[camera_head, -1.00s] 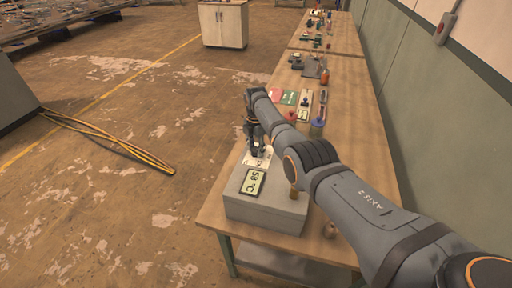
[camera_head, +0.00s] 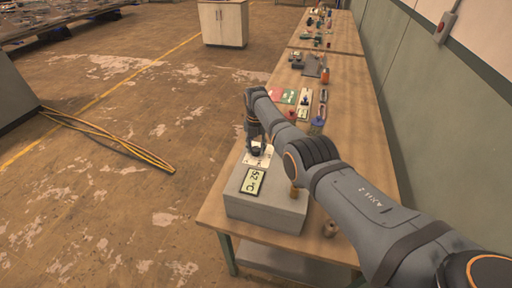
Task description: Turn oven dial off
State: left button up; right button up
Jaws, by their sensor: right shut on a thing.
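A grey box-shaped oven (camera_head: 262,213) stands on the near end of the wooden bench. A display (camera_head: 252,181) on its top reads about 52 °C. A white dial plate (camera_head: 262,160) lies just beyond the display, with the dark dial (camera_head: 256,151) on it. My right gripper (camera_head: 255,146) points down at the dial and is shut on it. The wrist and fingers hide part of the dial, so its pointer cannot be read. My left gripper is not in view.
The bench (camera_head: 345,140) carries several small tools and parts farther back. A green wall (camera_head: 415,110) runs along the right. Yellow cables (camera_head: 110,140) lie on the open floor at left.

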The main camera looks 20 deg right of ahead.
aim_at(256, 149)
jog(key=shift+r, duration=0.1)
jog(key=o, duration=1.2)
notch_tip(256, 149, up, 12)
